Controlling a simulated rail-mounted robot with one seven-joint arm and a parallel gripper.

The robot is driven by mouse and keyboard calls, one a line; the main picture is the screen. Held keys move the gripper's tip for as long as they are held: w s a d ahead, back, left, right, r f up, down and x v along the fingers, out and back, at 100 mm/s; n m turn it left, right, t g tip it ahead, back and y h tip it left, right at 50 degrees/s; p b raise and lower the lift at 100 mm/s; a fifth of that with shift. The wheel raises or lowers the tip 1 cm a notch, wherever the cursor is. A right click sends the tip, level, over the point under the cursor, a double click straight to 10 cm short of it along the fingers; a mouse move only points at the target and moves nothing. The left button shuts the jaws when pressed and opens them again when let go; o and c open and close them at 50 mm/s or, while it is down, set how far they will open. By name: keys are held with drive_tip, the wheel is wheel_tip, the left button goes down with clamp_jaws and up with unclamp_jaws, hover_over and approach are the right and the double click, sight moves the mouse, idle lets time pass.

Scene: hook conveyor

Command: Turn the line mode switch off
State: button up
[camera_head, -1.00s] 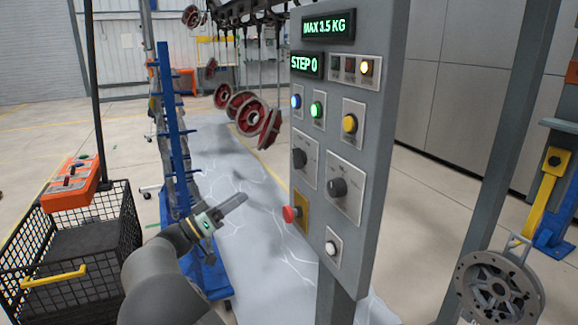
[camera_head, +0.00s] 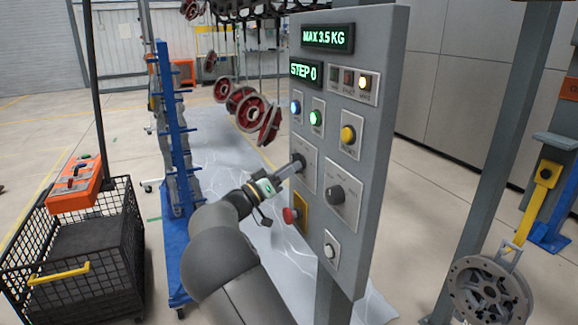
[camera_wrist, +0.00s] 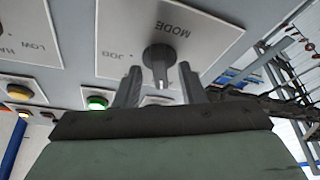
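The line mode switch is a dark rotary knob (camera_head: 299,162) on a light plate, the left one of two such knobs on the grey control panel (camera_head: 372,120). In the wrist view the knob (camera_wrist: 159,60) shows close up, with the upside-down labels "MODE" and "JOG" on its plate. My gripper (camera_head: 287,170) is at this knob, partly covering its plate in the head view. In the wrist view my gripper (camera_wrist: 160,86) is open, one finger on each side of the knob, with gaps visible. I cannot tell which setting the knob points to.
A red emergency button (camera_head: 290,215) sits just below my gripper. A second knob (camera_head: 337,194) is to the right. Lit blue (camera_head: 296,107), green (camera_head: 315,117) and yellow (camera_head: 348,135) buttons sit above. Red wheels (camera_head: 252,113) hang behind the panel's left edge.

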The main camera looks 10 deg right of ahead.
drive_tip(key=shift+d, duration=0.1)
clamp_jaws()
drive_tip(key=shift+n+b, duration=0.3)
drive_tip(key=shift+b, duration=0.05)
drive_tip(key=shift+s+d+r+n+t+y+b, duration=0.15)
drive_tip(key=shift+n+t+y+b, duration=0.4)
drive_tip(key=shift+n, duration=1.4)
drive_tip(key=shift+a+r+n+t+y+b, duration=0.1)
drive_tip(key=shift+n+y+b, duration=0.8)
drive_tip(key=shift+n, duration=1)
drive_tip(key=shift+s+d+r+n+t+y+b, duration=0.15)
drive_tip(key=shift+n+t+y+b, duration=0.4)
drive_tip(key=shift+n, duration=1.4)
drive_tip(key=shift+a+g, duration=0.1)
drive_tip(key=shift+g, duration=0.2)
drive_tip(key=shift+y, duration=0.3)
